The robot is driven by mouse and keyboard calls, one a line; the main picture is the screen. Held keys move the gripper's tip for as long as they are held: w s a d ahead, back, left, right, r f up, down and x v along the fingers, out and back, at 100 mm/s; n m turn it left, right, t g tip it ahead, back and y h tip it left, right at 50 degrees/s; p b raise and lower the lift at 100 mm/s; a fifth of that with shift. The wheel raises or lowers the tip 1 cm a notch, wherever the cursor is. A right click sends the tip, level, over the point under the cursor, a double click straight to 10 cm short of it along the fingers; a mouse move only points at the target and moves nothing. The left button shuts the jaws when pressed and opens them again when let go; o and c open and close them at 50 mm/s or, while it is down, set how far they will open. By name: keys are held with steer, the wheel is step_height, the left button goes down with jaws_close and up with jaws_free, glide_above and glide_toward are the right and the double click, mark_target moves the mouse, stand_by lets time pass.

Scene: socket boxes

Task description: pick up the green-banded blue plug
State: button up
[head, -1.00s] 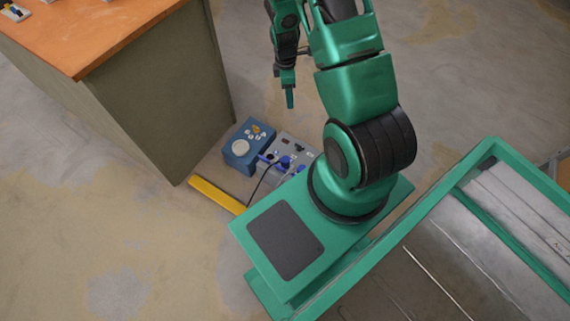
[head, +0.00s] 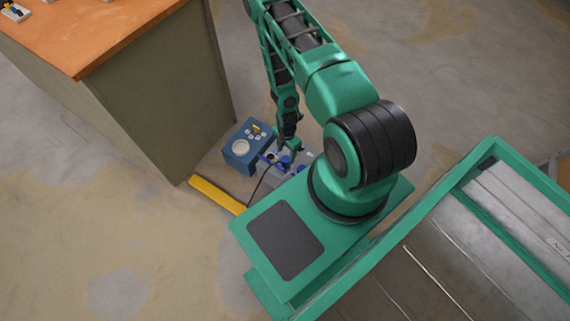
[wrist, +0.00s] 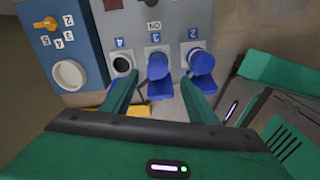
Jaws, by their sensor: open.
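In the wrist view, a blue plug (wrist: 157,68) sits in the socket marked 3 of a grey socket box (wrist: 176,22). A second blue plug (wrist: 200,62) sits in the socket marked 2, to the right. I cannot make out a green band on either. My gripper (wrist: 158,82) is open, its green fingers on either side of the plug at 3, with the right finger between the two plugs. I cannot tell whether the fingers touch it. In the head view my gripper (head: 291,148) is low over the socket box, partly hiding it.
The socket marked 4 (wrist: 122,65) is empty. A blue box (head: 240,149) with a round white knob stands left of the socket box. A dark cable (head: 256,187) runs beside a yellow floor strip (head: 216,194). An orange-topped cabinet (head: 165,95) stands to the left.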

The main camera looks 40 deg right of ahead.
mark_target(286, 159)
steer(key=shift+w+f, duration=0.15)
steer(key=shift+f, duration=2.15)
steer(key=shift+w+f, duration=0.1)
steer(key=shift+f, duration=2.15)
steer(key=c, duration=1.2)
